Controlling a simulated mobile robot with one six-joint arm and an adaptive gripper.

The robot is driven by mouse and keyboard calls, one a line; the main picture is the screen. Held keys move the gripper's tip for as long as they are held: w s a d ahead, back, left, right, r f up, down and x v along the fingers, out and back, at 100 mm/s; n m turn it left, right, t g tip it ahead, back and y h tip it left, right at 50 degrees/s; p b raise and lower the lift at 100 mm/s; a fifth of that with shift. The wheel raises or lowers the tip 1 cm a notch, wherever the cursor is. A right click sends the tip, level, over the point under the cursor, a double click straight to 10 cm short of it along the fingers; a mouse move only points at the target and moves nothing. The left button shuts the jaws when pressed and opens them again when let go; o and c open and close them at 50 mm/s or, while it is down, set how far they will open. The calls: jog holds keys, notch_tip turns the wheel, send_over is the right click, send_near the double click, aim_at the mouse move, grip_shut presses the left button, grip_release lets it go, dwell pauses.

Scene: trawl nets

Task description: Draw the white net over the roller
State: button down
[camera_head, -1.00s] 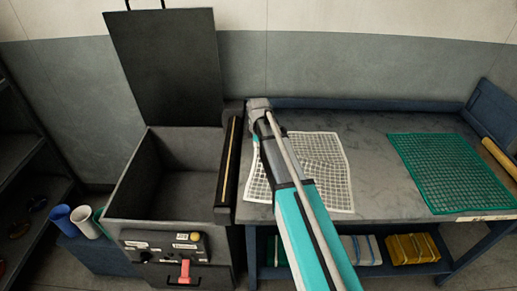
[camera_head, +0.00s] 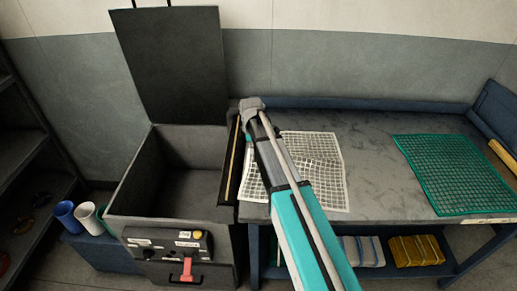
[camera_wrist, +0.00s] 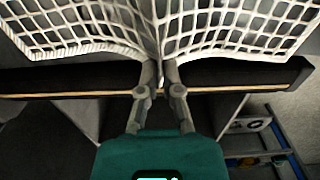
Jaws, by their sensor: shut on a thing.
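The white net (camera_head: 325,165) lies at the left end of the grey workbench, close to the roller, its left part partly hidden behind my arm. In the wrist view the net (camera_wrist: 235,25) is pinched into a gathered fold at the middle of its edge. My gripper (camera_wrist: 160,90) is shut on that fold, over the black roller. The roller (camera_wrist: 65,78) is a dark bar with a thin pale-yellow strip; in the head view the roller (camera_head: 228,170) runs between the bench and the open bin. The head view hides my fingertips behind the arm.
A green net (camera_head: 455,173) lies on the bench (camera_head: 375,185) at right. Cups (camera_head: 88,217) stand lower left.

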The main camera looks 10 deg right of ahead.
jog(key=shift+w+a, duration=0.2)
jog(key=shift+a, duration=0.75)
jog(key=shift+w+a, duration=0.2)
jog(key=shift+a, duration=0.75)
jog(key=shift+w+a, duration=0.25)
jog(key=shift+a, duration=1.05)
jog(key=shift+w+a, duration=0.3)
jog(key=shift+a, duration=1)
jog(key=shift+w+a, duration=0.25)
jog(key=shift+a, duration=1.05)
jog(key=w+a, duration=0.1)
jog(key=a, duration=0.6)
jog(key=shift+w+a, duration=0.3)
jog(key=shift+a, duration=0.1)
notch_tip(320, 180, down, 9)
jog(key=b, duration=0.9)
